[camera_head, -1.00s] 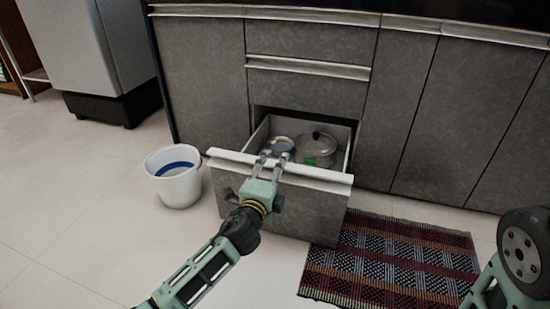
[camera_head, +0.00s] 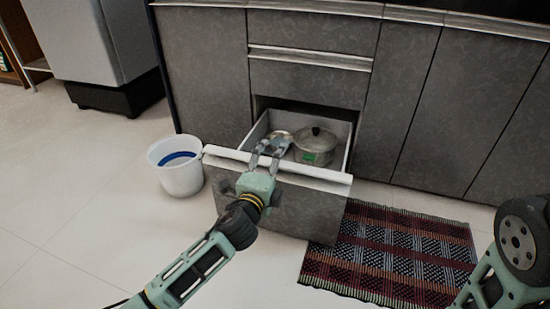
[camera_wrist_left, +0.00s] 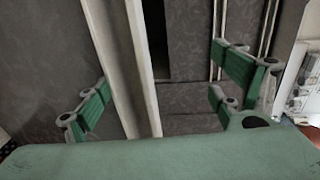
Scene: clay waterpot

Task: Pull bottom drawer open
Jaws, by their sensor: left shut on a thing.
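The bottom drawer (camera_head: 325,205) has a grey front and a pale handle strip (camera_head: 315,175) along its top edge. It is pulled well out of the cabinet, so its inside shows from above. My left gripper (camera_head: 268,148) reaches over the top edge and is shut on the handle strip, left of its middle. In the left wrist view the pale strip (camera_wrist_left: 128,65) runs between the green-padded fingers (camera_wrist_left: 160,95). My right gripper is out of view; only part of my right arm shows at the right edge.
A lidded metal pot (camera_head: 316,148) and a smaller dish (camera_head: 280,137) are in the drawer. A white bucket (camera_head: 180,180) stands close to the drawer's left. A patterned rug (camera_head: 395,255) lies at its right. The floor at left is clear.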

